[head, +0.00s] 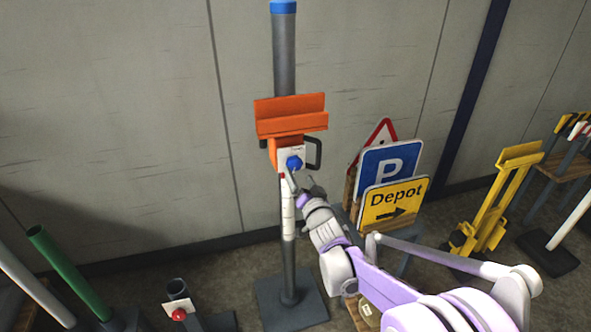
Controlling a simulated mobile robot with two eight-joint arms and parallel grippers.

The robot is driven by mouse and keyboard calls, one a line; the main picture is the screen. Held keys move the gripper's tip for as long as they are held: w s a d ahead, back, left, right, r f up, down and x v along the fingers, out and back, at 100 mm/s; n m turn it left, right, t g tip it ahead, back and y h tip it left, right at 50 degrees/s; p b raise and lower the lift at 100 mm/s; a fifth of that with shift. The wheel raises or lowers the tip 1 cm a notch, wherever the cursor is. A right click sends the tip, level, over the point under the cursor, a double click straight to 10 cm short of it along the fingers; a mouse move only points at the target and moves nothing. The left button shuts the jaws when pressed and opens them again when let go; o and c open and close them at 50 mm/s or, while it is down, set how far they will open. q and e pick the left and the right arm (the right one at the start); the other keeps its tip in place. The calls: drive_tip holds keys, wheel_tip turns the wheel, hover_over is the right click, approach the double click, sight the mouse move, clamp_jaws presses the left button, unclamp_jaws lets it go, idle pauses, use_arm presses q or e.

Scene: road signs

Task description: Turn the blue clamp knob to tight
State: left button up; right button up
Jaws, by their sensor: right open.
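The blue clamp knob (294,163) sits on a white plate on the front of an orange clamp bracket (291,117). The bracket is fixed on a grey post (285,60) with a blue cap and a square base. My right gripper (291,178) is just below the knob, pointing up at it. Its fingers are small here, and I cannot tell whether they touch the knob. It holds nothing that I can see. The knob's markings are too small to read. My left gripper is not in view.
Road signs, a blue P sign (388,168) and a yellow Depot sign (394,204), stand right of the post, close to my right arm. A yellow stand (492,205) is farther right. A green post (68,270) and a short post with a red knob (179,314) are lower left.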

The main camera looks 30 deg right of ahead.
drive_tip(key=shift+v, duration=2.35)
drive_tip(key=s+a+f+n+g+y+p, duration=0.1)
drive_tip(key=s+a+n+g+p, duration=0.2)
drive_tip(key=s+a, duration=0.3)
drive_tip(key=s+a+f+n+g+y+p, duration=0.1)
drive_tip(key=s+a+g, duration=0.4)
drive_tip(key=s, duration=0.7)
drive_tip(key=s+a+f+n+g+y+p, duration=0.2)
drive_tip(key=s+a+f+n+g+p, duration=0.1)
drive_tip(key=s, duration=0.6)
drive_tip(key=a+n+g+p, duration=0.1)
drive_tip(key=a+n+p, duration=0.1)
drive_tip(key=a, duration=0.1)
drive_tip(key=shift+a+n, duration=0.3)
drive_tip(key=shift+s+a+f, duration=0.1)
drive_tip(key=shift+s+f, duration=0.1)
drive_tip(key=shift+s, duration=0.05)
drive_tip(key=shift+c, duration=0.3)
